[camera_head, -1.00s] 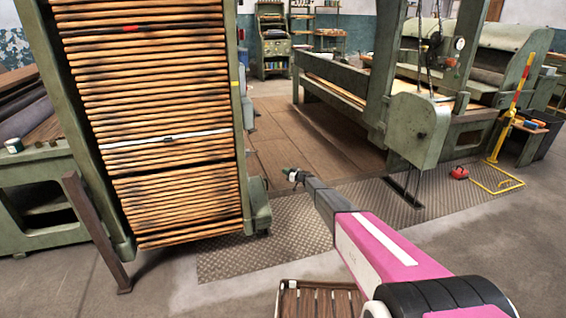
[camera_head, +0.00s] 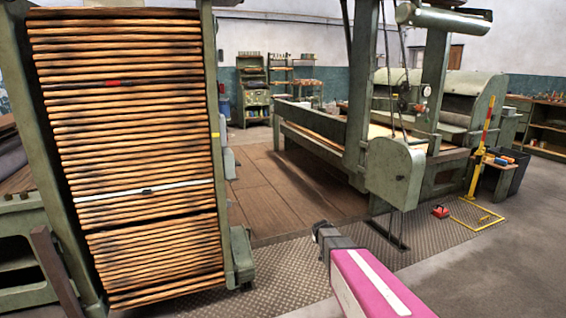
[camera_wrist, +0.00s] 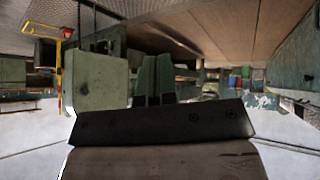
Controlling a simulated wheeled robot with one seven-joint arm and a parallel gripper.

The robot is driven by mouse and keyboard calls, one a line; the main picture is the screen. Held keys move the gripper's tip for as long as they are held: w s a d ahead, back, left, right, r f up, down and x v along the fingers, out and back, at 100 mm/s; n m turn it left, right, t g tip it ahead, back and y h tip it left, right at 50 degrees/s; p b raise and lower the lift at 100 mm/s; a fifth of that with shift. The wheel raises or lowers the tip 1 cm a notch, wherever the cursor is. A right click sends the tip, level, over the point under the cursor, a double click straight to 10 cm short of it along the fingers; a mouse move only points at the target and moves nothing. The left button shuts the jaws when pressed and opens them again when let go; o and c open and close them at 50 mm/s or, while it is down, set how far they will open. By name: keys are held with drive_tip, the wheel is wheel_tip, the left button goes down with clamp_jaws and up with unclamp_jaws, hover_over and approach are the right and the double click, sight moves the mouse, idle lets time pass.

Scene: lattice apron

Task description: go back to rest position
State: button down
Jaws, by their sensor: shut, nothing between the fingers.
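My pink arm reaches in from the bottom right of the head view and ends in my dark gripper (camera_head: 320,229), small at this distance. In the wrist view my gripper (camera_wrist: 156,60) shows two dark green fingers side by side, shut with nothing between them. The gripper is in free air, apart from the tall lattice apron (camera_head: 130,150) of wooden slats, which stands to its left in the head view. A pale strip crosses the slats, and a small red mark shows higher up.
A green machine with a boxed guard (camera_head: 395,172) stands right of my gripper. Wooden planks (camera_head: 285,190) and chequered plate cover the floor. Grey floor at the right front is clear.

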drive_tip(key=s+r+g+y, duration=0.1)
drive_tip(key=s+g, duration=0.3)
drive_tip(key=s, duration=1.1)
drive_tip(key=s+r+g+y, duration=0.1)
drive_tip(key=s+r+g, duration=0.2)
drive_tip(key=s, duration=1.2)
drive_tip(key=shift+a+r+g, duration=0.15)
drive_tip(key=shift+r+g, duration=0.25)
drive_tip(key=shift+r, duration=0.35)
